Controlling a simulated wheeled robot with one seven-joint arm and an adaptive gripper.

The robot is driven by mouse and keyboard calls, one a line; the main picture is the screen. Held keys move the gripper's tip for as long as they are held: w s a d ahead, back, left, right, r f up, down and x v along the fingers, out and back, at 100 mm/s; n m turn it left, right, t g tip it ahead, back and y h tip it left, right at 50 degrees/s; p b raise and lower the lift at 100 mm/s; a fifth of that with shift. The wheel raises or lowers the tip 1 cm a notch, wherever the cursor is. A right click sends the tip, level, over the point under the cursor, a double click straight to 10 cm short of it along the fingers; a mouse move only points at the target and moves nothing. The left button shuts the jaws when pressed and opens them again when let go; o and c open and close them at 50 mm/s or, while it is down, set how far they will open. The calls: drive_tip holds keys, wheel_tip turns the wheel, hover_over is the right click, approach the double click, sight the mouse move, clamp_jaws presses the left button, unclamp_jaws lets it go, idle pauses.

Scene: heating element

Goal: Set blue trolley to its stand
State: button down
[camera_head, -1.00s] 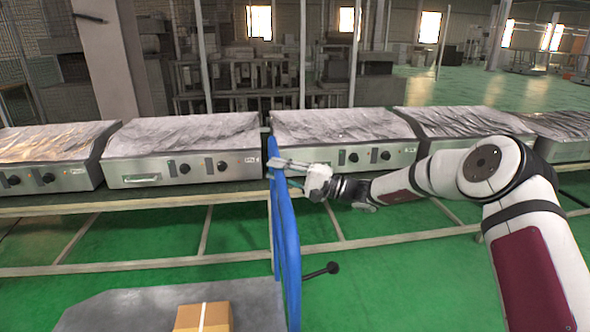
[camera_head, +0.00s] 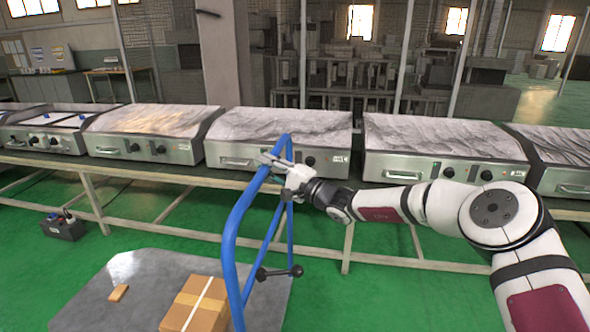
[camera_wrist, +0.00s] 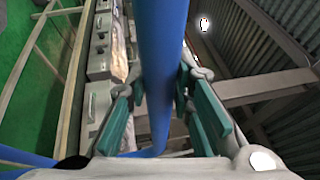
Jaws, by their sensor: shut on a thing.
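The blue trolley's tubular handle frame (camera_head: 232,250) rises near the middle of the head view. Its grey platform (camera_head: 140,272) lies low at the left, with a cardboard box (camera_head: 198,305) and a small brown block (camera_head: 118,293) on it. My gripper (camera_head: 272,163) is shut on the upper part of the blue frame. In the wrist view the blue tube (camera_wrist: 162,70) runs between the green finger pads (camera_wrist: 162,118). The trolley's wheels are not seen. I cannot identify the stand in these views.
A long bench carries a row of steel heating units (camera_head: 260,140) behind the trolley. A dark toolbox (camera_head: 62,226) sits on the green floor at the left. Green floor (camera_head: 370,290) is open to the right of the platform.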

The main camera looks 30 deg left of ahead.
drive_tip(key=s+a, duration=0.2)
drive_tip(key=a, duration=0.4)
drive_tip(key=shift+s+a+f+b, duration=0.15)
drive_tip(key=shift+a+f+b, duration=0.05)
drive_tip(key=shift+a+b, duration=0.1)
drive_tip(key=c, duration=1.4)
unclamp_jaws()
drive_tip(key=shift+r, duration=0.1)
drive_tip(key=shift+d, duration=0.1)
drive_tip(key=v, duration=1.2)
